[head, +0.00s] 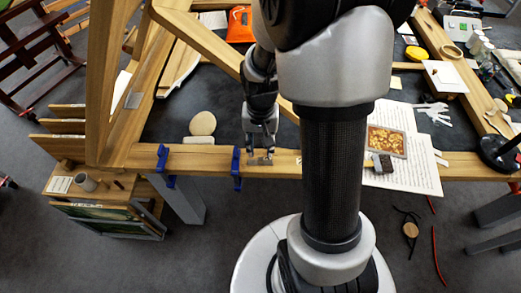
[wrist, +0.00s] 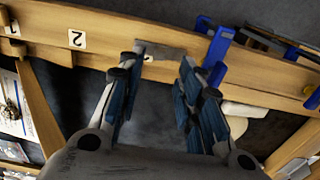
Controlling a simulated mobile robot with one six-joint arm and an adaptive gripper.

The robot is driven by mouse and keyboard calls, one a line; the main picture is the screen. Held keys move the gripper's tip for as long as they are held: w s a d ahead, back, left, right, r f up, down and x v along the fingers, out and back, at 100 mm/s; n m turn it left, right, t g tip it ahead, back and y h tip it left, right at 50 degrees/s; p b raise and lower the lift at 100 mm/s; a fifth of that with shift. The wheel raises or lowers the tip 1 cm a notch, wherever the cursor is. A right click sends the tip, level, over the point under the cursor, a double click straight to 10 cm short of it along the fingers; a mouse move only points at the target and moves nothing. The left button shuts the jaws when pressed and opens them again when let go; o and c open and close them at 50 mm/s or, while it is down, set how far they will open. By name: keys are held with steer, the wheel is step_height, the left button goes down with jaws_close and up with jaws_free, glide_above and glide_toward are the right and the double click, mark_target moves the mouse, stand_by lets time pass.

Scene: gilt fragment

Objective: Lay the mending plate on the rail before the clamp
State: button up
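The mending plate (head: 261,161) is a small flat grey metal piece on the wooden rail (head: 205,160), right of the nearer blue clamp (head: 237,168). In the wrist view the plate (wrist: 165,51) lies across the rail face (wrist: 110,35), left of the blue clamp (wrist: 217,52). My gripper (head: 261,149) is over the rail with its fingers spread, one near each end of the plate. The wrist view shows the gripper (wrist: 160,62) fingers wide apart; whether the tips touch the plate's ends cannot be told. A second blue clamp (head: 163,162) is farther left.
A printed sheet (head: 420,172) with a gilt picture (head: 387,141) and a small dark block (head: 382,163) lies on the rail's right part. A round pale disc (head: 203,123) is behind the rail. Number label 2 (wrist: 77,39) is on the rail.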

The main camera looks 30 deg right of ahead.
step_height(320, 180, up, 6)
steer(key=p, duration=0.2)
step_height(320, 180, up, 10)
steer(key=n+t, duration=0.2)
steer(key=n, duration=0.1)
glide_above(260, 159)
steer(key=s+a, duration=0.4)
steer(key=a, duration=0.1)
steer(key=s+a+r+n+t, duration=0.2)
steer(key=s+a+r, duration=0.3)
steer(key=s, duration=0.4)
steer(key=shift+s+a+r+n+t+b, duration=0.25)
steer(key=shift+s+r+n+t+b, duration=0.05)
steer(key=shift+r+n, duration=0.6)
steer(key=shift+f, duration=0.1)
steer(key=shift+f, duration=0.1)
